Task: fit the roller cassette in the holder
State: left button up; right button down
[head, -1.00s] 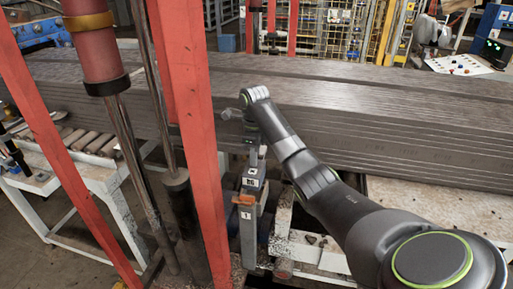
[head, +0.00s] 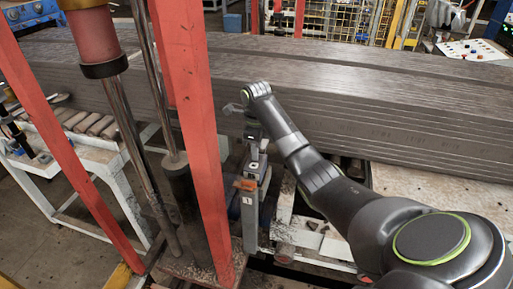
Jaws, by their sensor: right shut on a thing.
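My right gripper (head: 254,134) points down in the middle of the head view, in front of the stacked grey slabs. It is shut on the roller cassette (head: 254,167), a small grey part below the fingers. The cassette is at the top of the holder (head: 249,222), a narrow grey upright post with an orange piece near its top and a white label marked 1. How deep the cassette sits in the holder cannot be told at this size. My left gripper is not in view.
Red frame posts (head: 200,150) and a dark cylinder with a rod (head: 180,185) stand close left of the holder. The long slab stack (head: 380,110) runs behind my right arm. A white roller table (head: 95,160) is at the left.

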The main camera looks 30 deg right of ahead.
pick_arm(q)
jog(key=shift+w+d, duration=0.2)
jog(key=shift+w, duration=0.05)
pick_arm(e)
jog(key=shift+a+r, duration=0.1)
jog(key=shift+w+d, duration=0.1)
jog(key=shift+d, duration=0.1)
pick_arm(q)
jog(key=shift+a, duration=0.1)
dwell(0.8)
pick_arm(e)
jog(key=shift+f, duration=2.3)
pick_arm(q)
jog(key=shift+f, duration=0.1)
pick_arm(e)
jog(key=c, duration=1.3)
grip_release()
jog(key=shift+c, duration=0.2)
jog(key=shift+f, duration=0.1)
